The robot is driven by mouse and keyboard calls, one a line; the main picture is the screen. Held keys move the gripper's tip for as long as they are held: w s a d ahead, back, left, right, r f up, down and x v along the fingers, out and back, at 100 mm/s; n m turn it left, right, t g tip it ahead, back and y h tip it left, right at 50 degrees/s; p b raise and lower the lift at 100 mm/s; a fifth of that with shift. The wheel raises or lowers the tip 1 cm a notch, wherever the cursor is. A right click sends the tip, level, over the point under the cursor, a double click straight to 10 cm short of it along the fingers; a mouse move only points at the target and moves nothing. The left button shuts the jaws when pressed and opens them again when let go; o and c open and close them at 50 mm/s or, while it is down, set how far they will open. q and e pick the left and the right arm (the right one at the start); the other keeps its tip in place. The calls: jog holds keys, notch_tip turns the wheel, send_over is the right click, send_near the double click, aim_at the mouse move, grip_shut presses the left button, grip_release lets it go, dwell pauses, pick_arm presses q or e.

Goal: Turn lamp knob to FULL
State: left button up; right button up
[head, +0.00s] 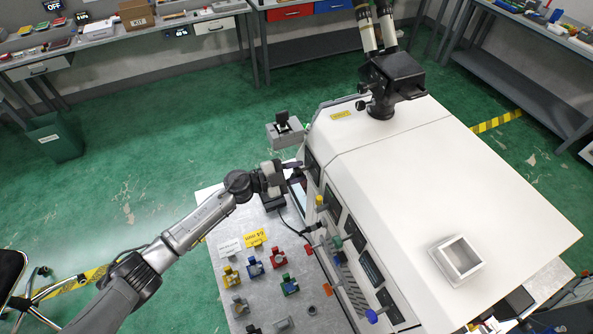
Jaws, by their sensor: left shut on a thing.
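My left gripper (293,172) reaches in from the left to the front face of the large white machine (380,150), near its far end. Its fingers are shut on a small part at that face, which looks to be the lamp knob. The knob is mostly hidden by the fingers, so its setting and any FULL mark cannot be read. My right gripper is not in view.
Coloured knobs, including a blue one (372,316), stick out of the machine's front. A square open tray (436,258) sits on top.

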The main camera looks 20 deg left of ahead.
pick_arm(q)
jog(key=shift+m, duration=0.3)
jog(key=m, duration=0.5)
jog(key=shift+m+y, duration=0.3)
jog(key=m+b, duration=0.1)
jog(key=m, duration=0.4)
jog(key=shift+y, duration=0.3)
jog(key=shift+r, duration=0.1)
jog(key=o, duration=0.9)
